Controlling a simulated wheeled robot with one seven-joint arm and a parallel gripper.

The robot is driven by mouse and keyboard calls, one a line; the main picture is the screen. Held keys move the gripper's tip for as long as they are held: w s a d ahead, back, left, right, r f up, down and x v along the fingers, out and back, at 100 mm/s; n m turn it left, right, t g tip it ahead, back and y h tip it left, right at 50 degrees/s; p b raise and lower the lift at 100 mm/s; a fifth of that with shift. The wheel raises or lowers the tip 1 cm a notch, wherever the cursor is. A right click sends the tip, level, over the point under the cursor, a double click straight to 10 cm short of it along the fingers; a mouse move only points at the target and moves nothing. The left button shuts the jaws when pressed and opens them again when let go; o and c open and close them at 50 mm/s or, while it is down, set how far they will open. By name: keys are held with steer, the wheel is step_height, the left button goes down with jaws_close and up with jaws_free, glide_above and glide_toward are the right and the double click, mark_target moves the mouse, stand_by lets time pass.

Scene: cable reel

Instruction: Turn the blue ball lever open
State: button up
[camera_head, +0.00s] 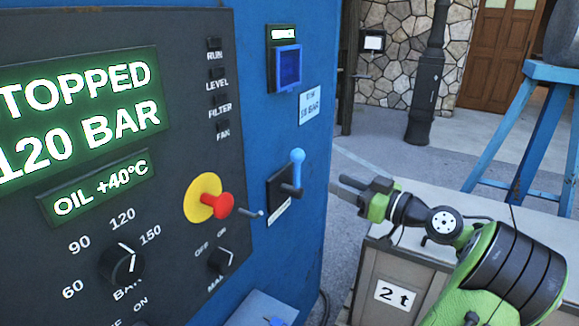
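A light blue lever with a rounded top (297,168) stands nearly upright on a dark plate on the side face of the blue cabinet. A second small blue knob (275,321) shows at the bottom edge, cut off by the frame, on a grey-blue ledge. I cannot tell which of the two is the ball lever. My gripper (342,187) is to the right of the upright lever, slightly lower in the picture, with its fingers pointing left. It appears apart from the lever. The gap between its fingers is not clear from this angle, and I see nothing held.
The black panel (180,245) at left carries a red knob on a yellow disc (209,198), dials and lit displays. A small grey lever (250,212) sticks out near its right edge. A beige box marked "2 t" (395,294) stands below my arm. A blue stand (490,150) is at right.

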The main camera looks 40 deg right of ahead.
mark_target(297, 166)
steer(key=w, duration=0.4)
steer(key=w+a, duration=0.1)
steer(key=w, duration=0.8)
steer(key=shift+w+a+f, duration=0.1)
steer(key=shift+w+a, duration=0.25)
steer(key=shift+a, duration=0.05)
steer(key=shift+c, duration=0.3)
jaws_close()
